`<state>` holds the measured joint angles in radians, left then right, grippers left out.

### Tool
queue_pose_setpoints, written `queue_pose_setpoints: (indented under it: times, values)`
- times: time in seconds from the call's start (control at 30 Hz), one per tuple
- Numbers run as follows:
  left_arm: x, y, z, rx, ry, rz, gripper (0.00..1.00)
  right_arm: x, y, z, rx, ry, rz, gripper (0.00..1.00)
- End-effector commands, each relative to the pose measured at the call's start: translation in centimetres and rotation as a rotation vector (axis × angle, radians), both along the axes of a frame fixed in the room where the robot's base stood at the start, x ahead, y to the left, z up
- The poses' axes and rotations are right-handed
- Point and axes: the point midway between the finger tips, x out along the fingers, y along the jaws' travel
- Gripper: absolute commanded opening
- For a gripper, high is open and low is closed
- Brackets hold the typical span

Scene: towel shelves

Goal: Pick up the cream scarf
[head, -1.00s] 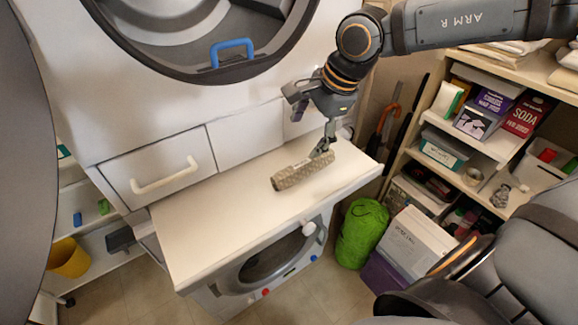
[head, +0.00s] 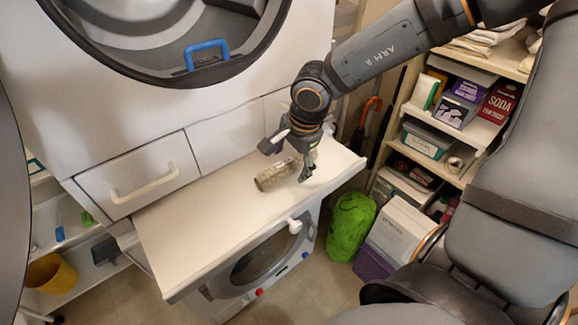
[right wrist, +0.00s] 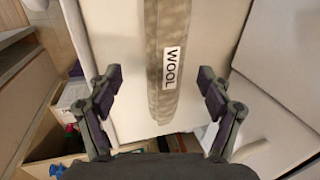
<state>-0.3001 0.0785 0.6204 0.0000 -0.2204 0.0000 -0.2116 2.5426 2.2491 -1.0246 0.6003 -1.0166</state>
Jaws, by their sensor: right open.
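The cream scarf (head: 272,178) is a rolled, knitted strip lying on the white countertop (head: 215,225). In the right wrist view the scarf (right wrist: 168,95) runs lengthwise between the fingers and bears a white "WOOL" label. My right gripper (head: 288,160) is open over the scarf's right part and hides some of it. In the right wrist view its two fingers (right wrist: 158,78) stand on either side of the scarf, with gaps on both sides. My left gripper is in neither view.
A front-loading machine with a blue handle (head: 207,55) rises behind the counter, above a white drawer (head: 140,180). Shelves with boxes (head: 497,103) stand at right. A green bag (head: 350,227) is on the floor. The counter's left part is clear.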

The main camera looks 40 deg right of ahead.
Motion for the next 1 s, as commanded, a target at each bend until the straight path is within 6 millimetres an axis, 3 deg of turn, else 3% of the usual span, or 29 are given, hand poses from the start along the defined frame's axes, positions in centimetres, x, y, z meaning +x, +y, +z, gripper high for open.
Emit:
queue_pose_setpoints:
  times: [0.13,0.4,0.9,1.0]
  values:
    - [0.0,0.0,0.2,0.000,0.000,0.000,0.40,0.4,0.0,-1.9,0.003,0.001,0.002,0.79]
    - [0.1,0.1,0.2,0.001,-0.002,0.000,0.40,0.6,0.1,-2.2,0.005,-0.002,0.001,0.78]
    - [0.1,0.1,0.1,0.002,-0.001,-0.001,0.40,0.5,0.1,-2.2,0.005,-0.001,0.001,0.12]
    - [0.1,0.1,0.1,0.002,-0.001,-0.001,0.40,0.5,0.1,-2.2,0.005,0.000,0.001,0.12]
